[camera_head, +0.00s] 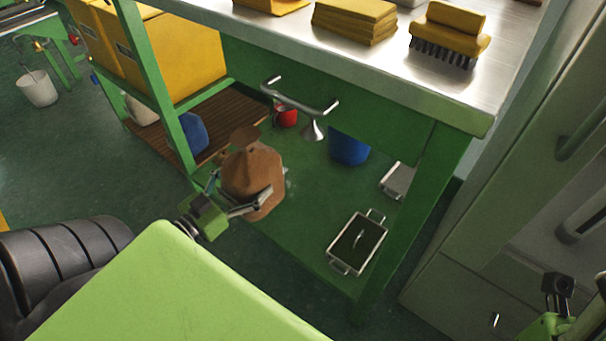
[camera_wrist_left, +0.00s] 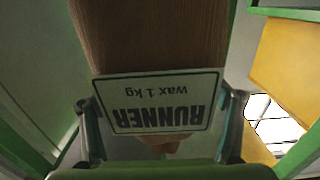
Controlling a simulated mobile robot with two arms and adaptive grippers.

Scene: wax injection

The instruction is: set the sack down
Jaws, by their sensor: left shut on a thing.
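The brown sack (camera_head: 252,172) is upright with a gathered neck, at the left front of the workbench's green lower shelf (camera_head: 305,235). My left gripper (camera_head: 252,202) is shut on its lower part from the near side. In the left wrist view, the sack (camera_wrist_left: 150,40) fills the space between the fingers (camera_wrist_left: 160,120), and its label (camera_wrist_left: 160,103) reads upside down "RUNNER wax 1 kg". I cannot tell whether its base touches the shelf. Part of my right gripper (camera_head: 546,325) shows at the bottom right corner; its fingers are not clear.
A metal-framed tray (camera_head: 358,243), a smaller pale tray (camera_head: 397,181), a blue bucket (camera_head: 349,147) and a red item (camera_head: 286,116) are on the lower shelf. The shelf is clear between the sack and the framed tray.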

